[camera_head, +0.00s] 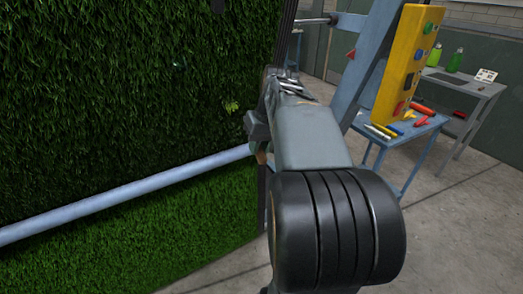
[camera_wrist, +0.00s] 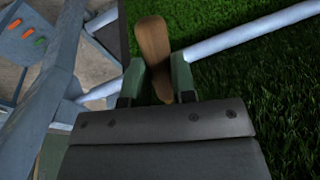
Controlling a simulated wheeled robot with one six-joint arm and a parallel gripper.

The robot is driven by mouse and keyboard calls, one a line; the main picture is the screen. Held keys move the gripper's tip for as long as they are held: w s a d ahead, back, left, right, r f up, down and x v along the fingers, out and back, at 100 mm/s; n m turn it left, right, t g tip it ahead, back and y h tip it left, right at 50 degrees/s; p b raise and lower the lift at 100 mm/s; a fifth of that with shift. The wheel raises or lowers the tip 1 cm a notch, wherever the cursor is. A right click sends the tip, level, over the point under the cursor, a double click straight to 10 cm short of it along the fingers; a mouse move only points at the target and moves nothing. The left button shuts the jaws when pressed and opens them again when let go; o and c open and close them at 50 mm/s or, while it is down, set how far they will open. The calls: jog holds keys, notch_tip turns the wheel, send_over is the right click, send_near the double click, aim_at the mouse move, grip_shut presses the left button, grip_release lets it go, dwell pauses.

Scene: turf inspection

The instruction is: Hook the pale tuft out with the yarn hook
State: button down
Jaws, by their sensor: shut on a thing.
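The pale tuft (camera_head: 231,106) is a small yellow-green spot on the upright dark green turf (camera_head: 120,80), near its right edge in the head view. My gripper (camera_wrist: 158,82) is shut on the yarn hook, whose wooden handle (camera_wrist: 152,42) stands out between the fingers in the wrist view. A brownish bit of the handle shows below the gripper (camera_head: 256,138) in the head view. The hook's metal end cannot be made out. My gripper is just right of and below the tuft, and I cannot tell how far it is from the turf. The tuft is not discernible in the wrist view.
A pale blue bar (camera_head: 120,193) crosses the turf below the tuft. A blue frame post (camera_head: 362,60) and a yellow control panel (camera_head: 408,62) stand to the right. A blue table (camera_head: 400,146) holds coloured tools. A grey bench (camera_head: 478,88) with green bottles stands behind. Open floor lies at lower right.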

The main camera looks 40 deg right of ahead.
jog(key=shift+w+d+r+p, duration=0.1)
jog(key=shift+w+r+p, duration=0.25)
jog(key=shift+w, duration=0.55)
jog(key=shift+w+d+r+p, duration=0.15)
jog(key=shift+w+p, duration=0.4)
jog(key=shift+w, duration=0.35)
jog(key=shift+w+d+r+p, duration=0.1)
jog(key=shift+w+r+p, duration=0.25)
jog(key=shift+w, duration=0.55)
jog(key=shift+f, duration=0.1)
jog(key=shift+p, duration=0.3)
jog(key=shift+w+d+r+p, duration=0.1)
jog(key=shift+w+r+p, duration=0.15)
jog(key=shift+w+p, duration=0.45)
jog(key=shift+w+d+r+p, duration=0.1)
jog(key=shift+w+r+p, duration=0.15)
jog(key=shift+w+p, duration=0.35)
jog(key=shift+w+f, duration=0.15)
jog(key=shift+w, duration=0.05)
jog(key=shift+d+b+x, duration=0.3)
jog(key=shift+b+x, duration=1)
jog(key=shift+x, duration=0.75)
jog(key=shift+a+p+v, duration=0.15)
jog(key=shift+p+v, duration=0.6)
jog(key=shift+v, duration=0.35)
jog(key=shift+a+p+v, duration=0.15)
jog(key=shift+p+v, duration=0.6)
jog(key=shift+v, duration=0.35)
